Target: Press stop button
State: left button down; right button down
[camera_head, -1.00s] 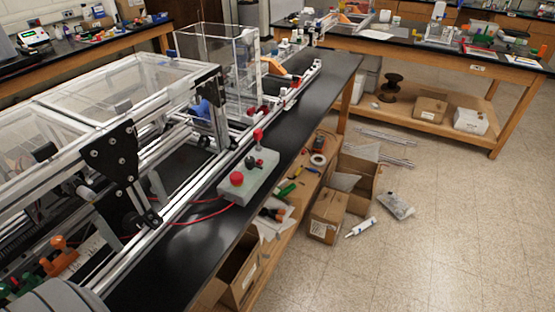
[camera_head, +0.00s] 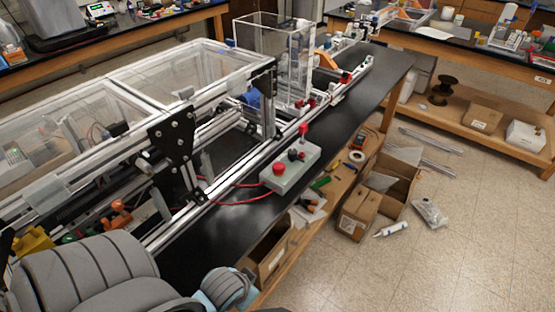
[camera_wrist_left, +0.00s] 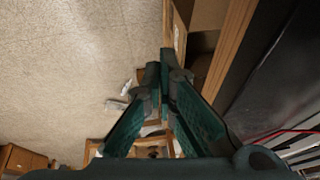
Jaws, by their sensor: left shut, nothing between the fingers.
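A light grey control box (camera_head: 303,176) sits on the black bench top beside the aluminium frame. It has a large round red button (camera_head: 279,169) at its near end, a dark knob (camera_head: 294,155) in the middle and a red-topped part (camera_head: 303,130) at its far end. I cannot read any label on it. My left gripper (camera_wrist_left: 162,72) shows in the left wrist view with its green-lined fingers together and empty. It points over the floor beside the bench, apart from the box. The box is not visible in that view. My right gripper is not in view.
The extrusion frame (camera_head: 185,125) with clear panels runs along the left. Red cables (camera_head: 232,199) lie on the bench top (camera_head: 345,118) near the box. Cardboard boxes (camera_head: 357,212) stand at the bench's lower right side. The floor (camera_head: 460,240) at right is mostly clear.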

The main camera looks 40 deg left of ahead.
pick_arm(q)
jog(key=w+a+r+t+y, duration=0.1)
jog(key=w+a+r+t, duration=0.1)
jog(key=w+a+r, duration=0.1)
jog(key=w+a+r+n+t, duration=0.1)
jog(key=w+a+r+t, duration=0.1)
jog(key=w+a+r, duration=0.2)
jog(key=w+a+r+n+t+y, duration=0.1)
jog(key=w+a+r+t, duration=0.1)
jog(key=w+a+r, duration=0.1)
jog(key=shift+w+a+r+y, duration=0.15)
jog(key=shift+w+r, duration=0.2)
jog(key=shift+w, duration=0.25)
jog(key=shift+w+a+r+y, duration=0.15)
jog(key=shift+w+r, duration=0.15)
jog(key=shift+w, duration=0.3)
jog(key=w+a+r+m+t+h, duration=0.1)
jog(key=w+a+r+t+h, duration=0.2)
jog(key=w+r, duration=0.5)
jog(key=shift+w+a+t+h, duration=0.4)
jog(key=shift+w+a+t, duration=0.2)
jog(key=shift+t, duration=0.5)
jog(key=shift+s, duration=0.1)
